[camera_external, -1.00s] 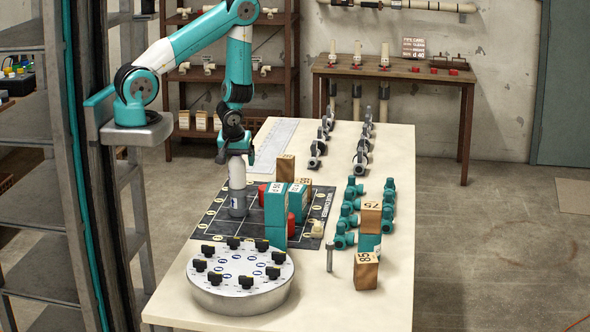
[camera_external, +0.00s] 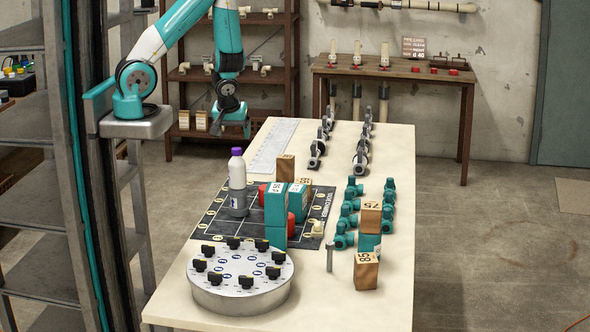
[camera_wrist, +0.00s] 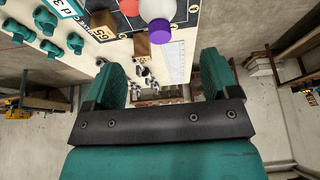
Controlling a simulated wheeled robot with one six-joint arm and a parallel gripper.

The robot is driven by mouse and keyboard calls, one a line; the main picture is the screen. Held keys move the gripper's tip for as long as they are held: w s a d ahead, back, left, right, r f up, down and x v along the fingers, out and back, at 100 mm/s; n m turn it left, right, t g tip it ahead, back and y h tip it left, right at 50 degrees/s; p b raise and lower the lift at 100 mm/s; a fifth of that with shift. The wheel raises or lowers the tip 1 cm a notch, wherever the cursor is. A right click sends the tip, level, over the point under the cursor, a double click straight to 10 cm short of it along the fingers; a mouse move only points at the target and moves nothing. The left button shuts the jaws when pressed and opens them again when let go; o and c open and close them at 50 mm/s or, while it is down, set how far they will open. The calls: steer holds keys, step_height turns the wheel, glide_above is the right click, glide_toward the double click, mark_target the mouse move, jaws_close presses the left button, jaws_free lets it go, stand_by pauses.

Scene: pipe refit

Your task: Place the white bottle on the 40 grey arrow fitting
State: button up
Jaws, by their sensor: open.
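The white bottle (camera_external: 238,190) has a grey lower part and a purple cap. It stands upright on the dark grid mat (camera_external: 218,236), left of the teal blocks. In the wrist view the bottle (camera_wrist: 155,10) shows cap-first at the top edge, beyond the fingers. My gripper (camera_external: 232,132) is open and empty, above and slightly behind the bottle, apart from it. Its two teal fingers show in the wrist view (camera_wrist: 164,78) with nothing between them. Grey-and-black fittings (camera_external: 361,150) stand in rows at the table's back. I cannot read a 40 or arrow on any fitting.
Teal blocks (camera_external: 276,206), red pieces and wooden blocks crowd the mat right of the bottle. Teal fittings (camera_external: 349,210) and numbered wooden blocks (camera_external: 366,270) stand at right. A round dial with black knobs (camera_external: 240,278) fills the front. The table's (camera_external: 400,150) right strip is clear.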

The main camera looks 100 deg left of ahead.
step_height(320, 180, up, 13)
steer(key=w+d+m+p, duration=0.1)
steer(key=w+m+p, duration=0.1)
steer(key=m, duration=0.3)
steer(key=s+d+r+m, duration=0.3)
steer(key=r, duration=0.3)
steer(key=s+d+r+m, duration=0.3)
steer(key=r, duration=0.4)
steer(key=shift+r, duration=0.2)
